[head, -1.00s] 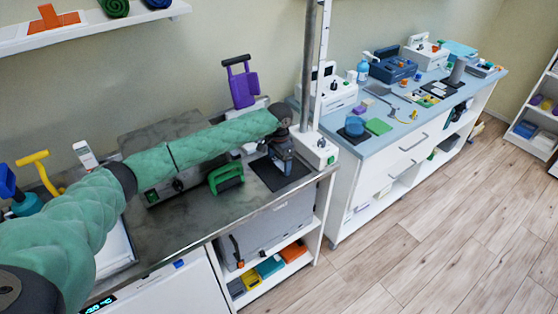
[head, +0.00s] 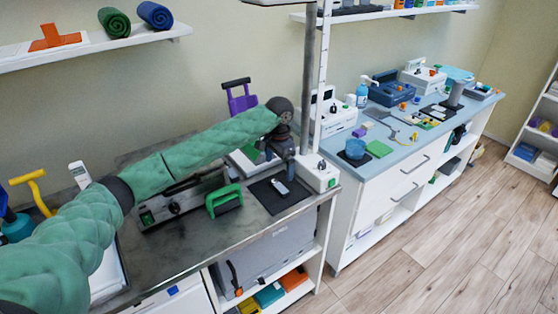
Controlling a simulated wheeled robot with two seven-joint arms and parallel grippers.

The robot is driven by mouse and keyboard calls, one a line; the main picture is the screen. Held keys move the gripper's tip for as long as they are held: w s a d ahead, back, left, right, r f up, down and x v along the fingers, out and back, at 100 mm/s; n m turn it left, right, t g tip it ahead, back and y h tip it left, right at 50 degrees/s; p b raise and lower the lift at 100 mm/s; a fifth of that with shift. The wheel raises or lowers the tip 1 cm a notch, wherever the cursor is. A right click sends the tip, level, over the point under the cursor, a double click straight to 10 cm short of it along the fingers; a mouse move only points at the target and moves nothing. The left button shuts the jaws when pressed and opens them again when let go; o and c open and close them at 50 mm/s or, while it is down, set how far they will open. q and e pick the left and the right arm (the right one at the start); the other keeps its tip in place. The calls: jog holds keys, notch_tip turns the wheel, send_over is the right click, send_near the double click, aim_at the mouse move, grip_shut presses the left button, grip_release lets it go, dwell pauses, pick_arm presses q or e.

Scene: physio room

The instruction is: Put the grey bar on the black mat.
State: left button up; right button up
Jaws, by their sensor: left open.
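The black mat (head: 271,202) lies flat on the dark counter, near its right end. The grey bar (head: 279,187), a small light grey piece, lies on the mat toward its back half, within the mat's edges. My left gripper (head: 290,172) is open, just behind and above the bar, pointing down. It looks empty; whether its fingertips are fully clear of the bar is hard to tell at this size. My right gripper is not in view.
A green-handled block (head: 224,200) stands left of the mat. A white device base with a tall post (head: 318,174) stands close on the right. A purple item (head: 240,98) is behind. The mat's front half is bare.

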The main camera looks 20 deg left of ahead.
pick_arm(q)
jog(key=shift+r+b, duration=0.35)
jog(key=shift+r, duration=1.35)
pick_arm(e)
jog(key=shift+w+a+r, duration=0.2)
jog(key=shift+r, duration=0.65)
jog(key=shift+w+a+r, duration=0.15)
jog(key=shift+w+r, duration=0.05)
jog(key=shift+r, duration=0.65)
pick_arm(q)
jog(key=shift+r, duration=0.15)
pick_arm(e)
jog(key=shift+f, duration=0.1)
